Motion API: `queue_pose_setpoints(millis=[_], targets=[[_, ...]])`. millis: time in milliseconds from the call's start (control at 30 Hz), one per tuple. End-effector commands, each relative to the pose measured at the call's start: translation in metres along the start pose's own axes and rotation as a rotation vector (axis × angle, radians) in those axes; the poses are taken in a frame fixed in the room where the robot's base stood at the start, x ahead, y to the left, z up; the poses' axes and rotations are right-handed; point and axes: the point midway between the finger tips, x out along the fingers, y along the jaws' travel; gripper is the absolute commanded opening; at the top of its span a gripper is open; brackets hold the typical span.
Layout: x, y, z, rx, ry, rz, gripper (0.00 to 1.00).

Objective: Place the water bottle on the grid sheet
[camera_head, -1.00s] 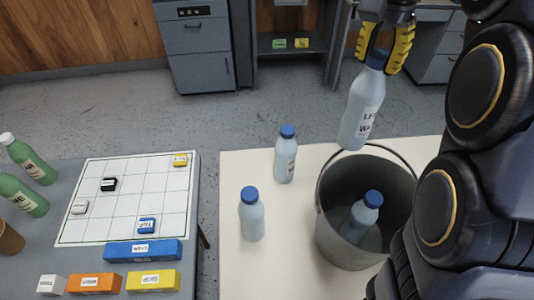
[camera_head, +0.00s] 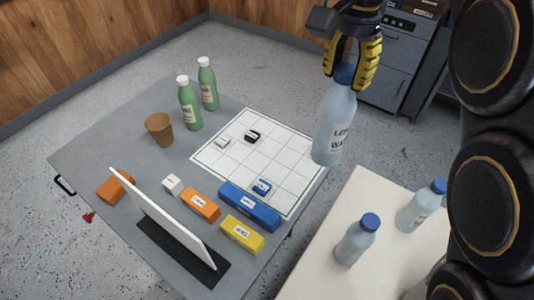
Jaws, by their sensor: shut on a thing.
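My gripper (camera_head: 349,64) has yellow fingers shut on the blue cap of a clear bluish water bottle (camera_head: 335,125). The bottle hangs upright, slightly tilted, in the air near the right corner of the grid sheet in the picture. Its label is partly readable. The white grid sheet (camera_head: 203,158) lies on the grey table. On it are a small white block (camera_head: 222,142), a small black block (camera_head: 252,137) and a small blue block (camera_head: 262,187).
Two green bottles (camera_head: 190,105) and a brown cup (camera_head: 160,129) stand left of the sheet. Blue (camera_head: 250,207), orange (camera_head: 200,205) and yellow (camera_head: 242,234) blocks line its near edge, before an upright white panel (camera_head: 165,217). Two more water bottles (camera_head: 356,240) stand on the cream table (camera_head: 325,250).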

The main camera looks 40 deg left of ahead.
Motion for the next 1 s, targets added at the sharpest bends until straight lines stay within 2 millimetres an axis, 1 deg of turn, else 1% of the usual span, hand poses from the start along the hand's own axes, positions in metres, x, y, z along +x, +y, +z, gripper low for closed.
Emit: queue_pose_setpoints(millis=[33, 200, 400, 733, 1000], targets=[[0.000, -0.009, 0.008, -0.024, 0.001, -0.002, 0.01], [0.000, -0.033, 0.032, -0.088, 0.000, -0.003, 0.01], [0.000, -0.053, 0.055, -0.147, -0.001, -0.003, 0.01], [0.001, -0.070, 0.076, -0.198, -0.001, -0.004, 0.01], [0.015, -0.070, 0.076, -0.197, -0.001, -0.004, 0.01]])
